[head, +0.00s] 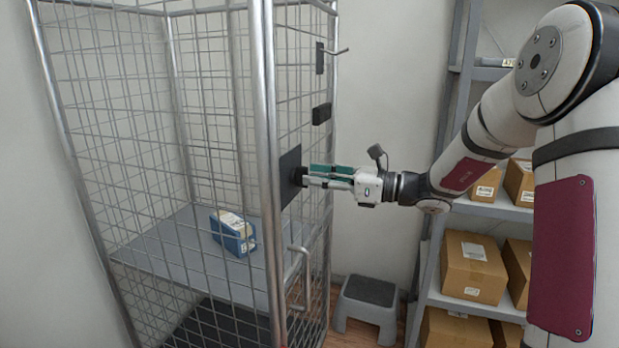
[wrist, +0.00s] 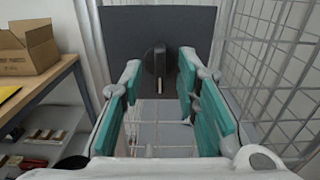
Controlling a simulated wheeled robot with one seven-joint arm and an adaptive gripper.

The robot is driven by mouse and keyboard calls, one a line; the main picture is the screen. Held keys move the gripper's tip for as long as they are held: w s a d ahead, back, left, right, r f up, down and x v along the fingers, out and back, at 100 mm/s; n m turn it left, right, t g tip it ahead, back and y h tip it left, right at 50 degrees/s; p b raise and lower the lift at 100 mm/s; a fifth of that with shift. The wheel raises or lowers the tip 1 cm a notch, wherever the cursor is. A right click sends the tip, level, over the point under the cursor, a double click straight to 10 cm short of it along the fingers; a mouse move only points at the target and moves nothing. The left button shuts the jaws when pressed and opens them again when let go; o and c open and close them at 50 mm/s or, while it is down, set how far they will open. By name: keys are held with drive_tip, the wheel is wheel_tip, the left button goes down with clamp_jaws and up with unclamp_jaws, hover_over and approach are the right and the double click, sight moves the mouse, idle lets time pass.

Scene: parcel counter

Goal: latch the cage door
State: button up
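The wire cage (head: 262,120) stands left of centre in the head view. A dark square latch plate (head: 291,172) is on its right-hand side, and it fills the upper middle of the wrist view (wrist: 120,35). A black turn knob (wrist: 159,60) with a pale mark at its lower end sits upright on the plate. My gripper (head: 308,176) reaches the knob from the right. Its teal-padded fingers (wrist: 159,72) are open, one on each side of the knob, with gaps visible. I cannot tell whether the door is fully closed against the frame.
A blue box (head: 232,236) lies on the cage shelf (head: 185,250). A bent bar handle (head: 305,275) is below the plate. A grey step stool (head: 368,302) and shelves with cartons (head: 473,266) stand right. An open carton (wrist: 28,48) is on a table at left.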

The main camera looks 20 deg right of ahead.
sight(301, 177)
drive_tip(key=shift+x, duration=1.15)
clamp_jaws()
